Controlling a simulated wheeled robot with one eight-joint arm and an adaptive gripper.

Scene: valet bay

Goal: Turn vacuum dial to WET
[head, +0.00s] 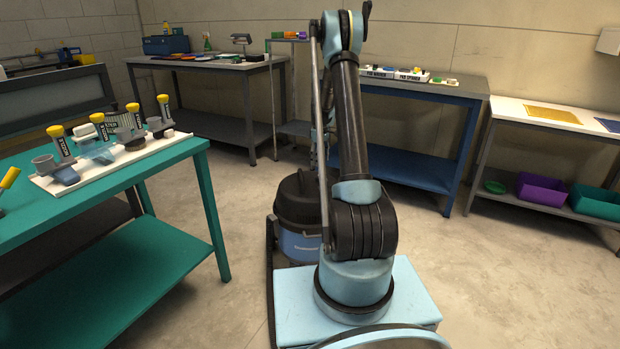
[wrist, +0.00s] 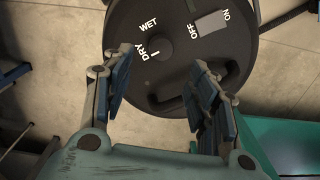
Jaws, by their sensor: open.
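The vacuum (head: 299,200) has a black lid and blue body and stands on the floor behind my arm in the head view, partly hidden by it. In the wrist view the vacuum lid (wrist: 182,20) is seen from above, with white WET, DRY, OFF and ON labels. The dark round dial (wrist: 161,49) sits by the WET and DRY labels; its small white mark appears on the DRY side. My gripper (wrist: 163,57) is open, its fingers on either side of the dial in the picture. I cannot tell how far above it they are.
A light switch (wrist: 211,23) lies between OFF and ON on the lid. A blue-shelved bench (head: 415,148) and a white-topped bench (head: 560,118) stand behind. Floor at right is clear.

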